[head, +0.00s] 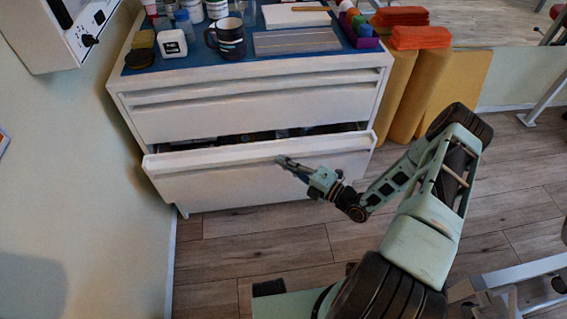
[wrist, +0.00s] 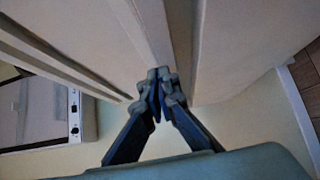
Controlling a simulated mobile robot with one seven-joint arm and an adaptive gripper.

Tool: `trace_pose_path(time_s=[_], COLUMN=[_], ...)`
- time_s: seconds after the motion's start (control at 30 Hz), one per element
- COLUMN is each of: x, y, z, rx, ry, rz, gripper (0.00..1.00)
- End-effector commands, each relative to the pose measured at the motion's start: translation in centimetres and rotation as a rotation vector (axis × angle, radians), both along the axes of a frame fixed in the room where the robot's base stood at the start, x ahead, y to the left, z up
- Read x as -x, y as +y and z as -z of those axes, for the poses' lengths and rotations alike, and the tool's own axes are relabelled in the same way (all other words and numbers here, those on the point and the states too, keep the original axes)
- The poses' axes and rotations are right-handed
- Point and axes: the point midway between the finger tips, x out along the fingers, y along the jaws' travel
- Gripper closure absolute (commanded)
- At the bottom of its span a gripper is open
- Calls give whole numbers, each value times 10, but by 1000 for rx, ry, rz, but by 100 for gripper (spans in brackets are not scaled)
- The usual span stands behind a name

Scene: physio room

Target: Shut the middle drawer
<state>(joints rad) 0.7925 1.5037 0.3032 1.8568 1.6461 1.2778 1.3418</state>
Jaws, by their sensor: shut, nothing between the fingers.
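The white drawer cabinet (head: 250,112) stands against the wall at the left of the head view. One drawer (head: 215,186) below the closed upper front is pulled out a little, with a dark gap behind its top edge. Whether another drawer lies under it is hidden. My gripper (head: 281,160) is in front of this open drawer, near the top of its front, right of its middle. In the wrist view, my gripper (wrist: 160,77) has its fingertips together with nothing between them, close to the white drawer front (wrist: 225,45). I cannot tell whether they touch it.
Orange towels (head: 420,37) lie on yellow blocks (head: 430,95) at the right. The wooden floor (head: 300,240) before the cabinet is mostly clear.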

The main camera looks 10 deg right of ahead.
Motion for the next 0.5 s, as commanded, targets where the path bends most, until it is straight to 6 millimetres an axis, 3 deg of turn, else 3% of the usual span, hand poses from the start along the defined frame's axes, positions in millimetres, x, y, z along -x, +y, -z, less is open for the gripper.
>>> trace_pose_path(time_s=[0.2, 0.5], x=[-9, -77], y=[0, 1], z=[2, 4], rx=[1, 2], ry=[-2, -4], rz=[-1, -2], gripper=[100, 100])
